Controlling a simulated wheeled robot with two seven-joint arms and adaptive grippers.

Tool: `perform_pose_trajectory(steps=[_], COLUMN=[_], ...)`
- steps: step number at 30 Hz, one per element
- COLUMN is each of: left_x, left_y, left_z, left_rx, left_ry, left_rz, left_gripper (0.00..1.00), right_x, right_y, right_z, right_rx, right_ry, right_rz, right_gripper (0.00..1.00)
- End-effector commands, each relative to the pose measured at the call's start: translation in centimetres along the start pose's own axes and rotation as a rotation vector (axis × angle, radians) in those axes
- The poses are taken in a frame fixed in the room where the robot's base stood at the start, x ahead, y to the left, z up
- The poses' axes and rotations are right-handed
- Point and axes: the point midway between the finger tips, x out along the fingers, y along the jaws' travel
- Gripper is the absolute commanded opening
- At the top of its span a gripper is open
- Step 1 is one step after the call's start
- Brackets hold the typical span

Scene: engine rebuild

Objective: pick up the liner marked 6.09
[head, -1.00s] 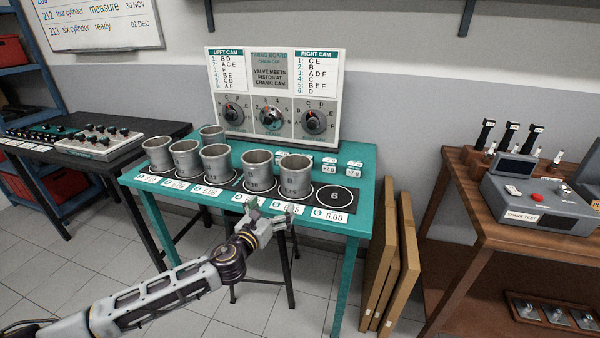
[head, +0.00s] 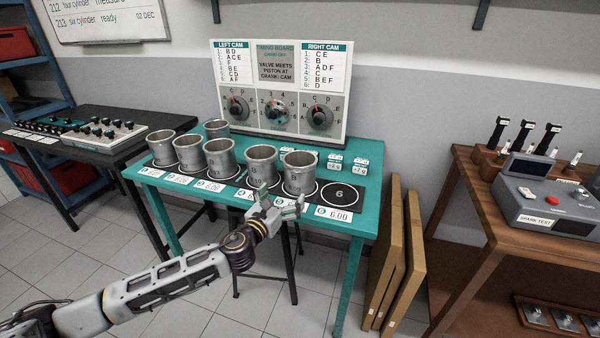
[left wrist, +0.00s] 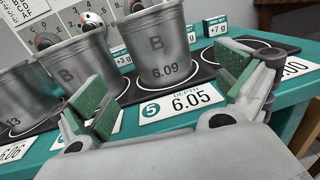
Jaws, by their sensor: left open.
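The liner marked 6.09 (left wrist: 165,68) is a grey metal cup-like cylinder with a letter B on it. It stands upright at place 5 on the black strip, behind the card reading 6.05 (left wrist: 181,101). In the head view this liner (head: 300,172) is the rightmost of the front row. My left gripper (head: 281,202) is open and empty at the table's front edge, in front of the liner. In the left wrist view its green-padded fingers (left wrist: 170,92) are spread, with the liner beyond and between them, apart from both. My right gripper is not in view.
Several other liners (head: 219,158) stand left of it; the nearest neighbour (head: 260,163) is close. Place 6 (head: 339,194) on the right is empty. Small weight boxes (head: 360,169) and the timing board (head: 283,95) stand behind on the teal table (head: 372,205).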

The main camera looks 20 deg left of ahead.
Motion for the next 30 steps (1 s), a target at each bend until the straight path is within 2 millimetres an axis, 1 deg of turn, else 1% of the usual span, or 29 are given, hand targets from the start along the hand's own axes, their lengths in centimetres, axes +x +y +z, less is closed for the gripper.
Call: perform_pose_trajectory(steps=[13, 24, 30], left_x=[3.7, 6.8, 7.6], left_y=[0.0, 0.0, -0.1], left_z=[0.1, 0.1, 0.1], left_rx=[0.0, 0.0, -0.001], left_ry=[-0.002, -0.002, -0.001], left_rz=[0.0, 0.0, -0.001], left_gripper=[1.0, 1.0, 1.0], right_x=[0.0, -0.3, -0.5], right_y=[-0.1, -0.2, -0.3], right_z=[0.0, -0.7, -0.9], right_rx=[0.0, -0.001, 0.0], right_ry=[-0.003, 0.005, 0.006], right_rz=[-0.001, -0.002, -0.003], right_gripper=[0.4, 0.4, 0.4])
